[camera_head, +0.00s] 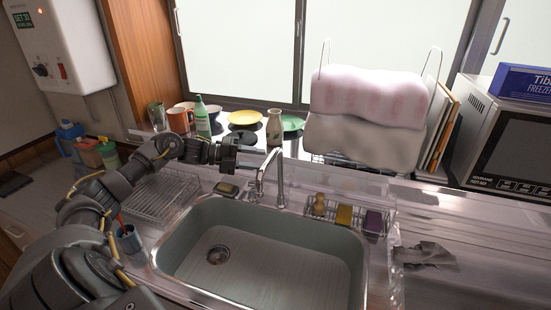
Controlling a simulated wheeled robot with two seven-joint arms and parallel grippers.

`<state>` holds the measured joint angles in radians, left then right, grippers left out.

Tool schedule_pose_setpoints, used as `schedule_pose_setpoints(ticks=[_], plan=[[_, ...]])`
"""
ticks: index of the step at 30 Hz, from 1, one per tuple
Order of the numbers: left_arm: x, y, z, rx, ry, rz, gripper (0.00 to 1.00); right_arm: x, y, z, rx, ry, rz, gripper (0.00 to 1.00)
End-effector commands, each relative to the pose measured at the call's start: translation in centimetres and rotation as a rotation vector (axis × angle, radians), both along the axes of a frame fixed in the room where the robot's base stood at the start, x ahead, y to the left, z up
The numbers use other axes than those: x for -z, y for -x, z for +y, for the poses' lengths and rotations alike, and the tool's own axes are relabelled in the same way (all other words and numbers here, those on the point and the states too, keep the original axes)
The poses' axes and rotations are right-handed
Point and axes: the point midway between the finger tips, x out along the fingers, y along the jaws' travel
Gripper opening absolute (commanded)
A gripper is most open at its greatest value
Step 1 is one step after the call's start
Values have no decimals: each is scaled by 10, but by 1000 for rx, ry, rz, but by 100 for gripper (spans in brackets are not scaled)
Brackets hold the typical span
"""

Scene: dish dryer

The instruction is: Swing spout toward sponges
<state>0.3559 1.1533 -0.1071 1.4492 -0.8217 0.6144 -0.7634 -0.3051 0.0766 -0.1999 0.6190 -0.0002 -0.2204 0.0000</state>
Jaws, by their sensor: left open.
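The chrome faucet spout (278,168) rises behind the sink and bends over at the top. Its outlet end hangs on the left side, toward the basin's back edge. The sponges sit in a wire rack to the right of the faucet: a tan one (319,205), a yellow one (344,215) and a purple one (372,221). My left gripper (252,157) is open, just left of the spout's upper bend, at about its height. I cannot tell whether a finger touches the spout. My right gripper is out of view.
The sink basin (230,275) is empty. A wire drying rack (157,198) lies left of it, and a dark cloth (425,254) right of it. Bottles, cups and plates stand on the windowsill behind my gripper. A covered dish rack (362,140) stands behind the sponges.

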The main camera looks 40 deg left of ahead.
Motion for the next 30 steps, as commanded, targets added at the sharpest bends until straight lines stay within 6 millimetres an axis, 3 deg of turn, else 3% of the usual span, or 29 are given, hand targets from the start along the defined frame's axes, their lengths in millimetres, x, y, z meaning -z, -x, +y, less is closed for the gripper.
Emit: schedule_pose_setpoints(ticks=[3, 10, 23, 30], plan=[[-2, -15, -17, 1, 4, -2, 42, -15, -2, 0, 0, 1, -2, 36], [7, -36, -40, 0, 3, 1, 42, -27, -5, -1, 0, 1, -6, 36], [12, -42, -47, -1, -1, 0, 42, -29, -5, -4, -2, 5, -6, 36], [12, -42, -47, -1, -1, 0, 12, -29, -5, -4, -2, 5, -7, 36]])
